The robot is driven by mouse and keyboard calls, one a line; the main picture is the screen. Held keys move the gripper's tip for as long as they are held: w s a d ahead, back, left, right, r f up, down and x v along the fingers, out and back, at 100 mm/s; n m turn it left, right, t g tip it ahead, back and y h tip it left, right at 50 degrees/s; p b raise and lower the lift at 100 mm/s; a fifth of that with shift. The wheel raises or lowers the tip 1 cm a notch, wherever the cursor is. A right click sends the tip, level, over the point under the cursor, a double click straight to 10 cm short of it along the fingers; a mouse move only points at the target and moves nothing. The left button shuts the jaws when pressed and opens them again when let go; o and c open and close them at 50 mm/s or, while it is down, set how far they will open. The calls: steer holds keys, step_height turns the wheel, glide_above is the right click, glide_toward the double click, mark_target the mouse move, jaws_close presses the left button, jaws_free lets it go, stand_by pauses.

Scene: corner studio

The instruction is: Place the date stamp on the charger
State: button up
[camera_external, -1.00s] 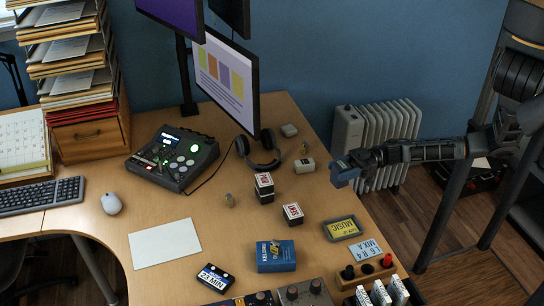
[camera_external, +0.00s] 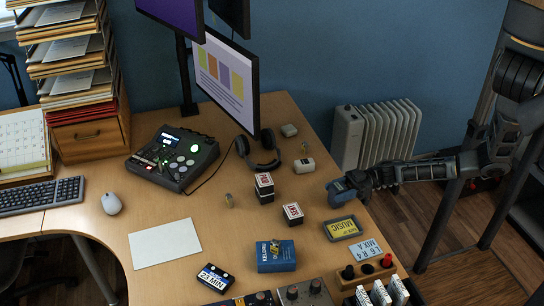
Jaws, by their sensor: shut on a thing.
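My gripper (camera_external: 348,188) is over the right edge of the desk, pointing left, shut on a small blue block (camera_external: 338,195). The block looks to be the date stamp, but it is too small to read. The jaws themselves are hard to make out. A small pale block (camera_external: 304,165) lies on the desk up and to the left of my gripper, and a greyer one (camera_external: 289,130) lies farther back. One of these may be the charger; I cannot tell which. My gripper is apart from both.
Black-and-white boxes with red labels (camera_external: 293,213) stand left of my gripper, some apparently stacked. A yellow-faced cassette (camera_external: 342,229) lies just below it. Headphones (camera_external: 260,152), a monitor (camera_external: 229,78) and a blue box (camera_external: 276,256) are farther left. A radiator (camera_external: 378,135) stands behind.

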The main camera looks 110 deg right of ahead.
steer(key=shift+f, duration=0.2)
steer(key=o, duration=1.1)
steer(key=shift+o, duration=0.2)
steer(key=shift+s+d+f+b, duration=0.1)
steer(key=shift+s+b, duration=0.2)
steer(key=shift+s, duration=0.05)
steer(key=s, duration=0.2)
steer(key=s+b, duration=0.1)
steer(key=s, duration=0.3)
steer(key=shift+d+r, duration=0.3)
steer(key=shift+r, duration=0.05)
steer(key=shift+s, duration=0.35)
steer(key=shift+s+a+r, duration=0.15)
steer(key=shift+s+r, duration=0.05)
steer(key=s+a+r+g+h, duration=0.1)
steer(key=s+a+r, duration=0.2)
steer(key=a, duration=0.6)
steer(key=s+a+r+m+g, duration=0.1)
steer(key=s+a+r, duration=0.2)
steer(key=a+r, duration=0.4)
steer(key=s+a+r+g+h, duration=0.1)
steer(key=s+a+r, duration=0.2)
steer(key=a, duration=0.9)
steer(key=shift+r+m+h, duration=0.3)
steer(key=shift+r, duration=0.65)
